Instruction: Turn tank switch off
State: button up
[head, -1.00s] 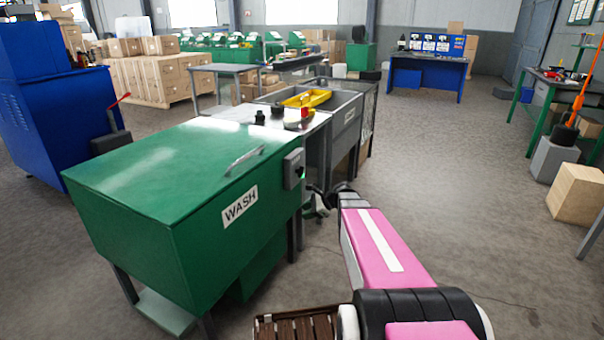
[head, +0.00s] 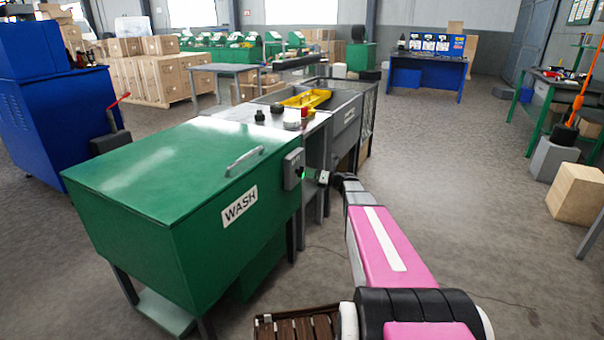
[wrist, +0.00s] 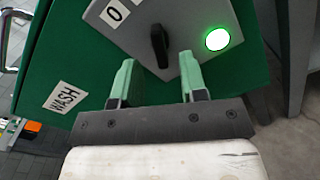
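The green wash tank (head: 150,175) stands at left centre with a WASH label on its side. Its grey switch box (head: 293,168) is on the right end. In the wrist view the grey switch panel (wrist: 190,60) carries a black rotary knob (wrist: 159,46), a "0" label and a lit green lamp (wrist: 217,39). A second label is cut off at the top. My gripper (wrist: 157,68) is open, its green fingers apart on either side of the knob's lower end; I cannot tell whether they touch it. In the head view my gripper (head: 322,177) is just right of the box.
A sink counter (head: 345,112) with a yellow tray (head: 306,99) adjoins the tank behind. A blue cabinet (head: 55,130) with a red lever stands left. Wooden boxes (head: 575,194) stand at right.

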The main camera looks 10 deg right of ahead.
aim_at(302, 174)
jog(key=shift+x, duration=2.35)
grip_shut()
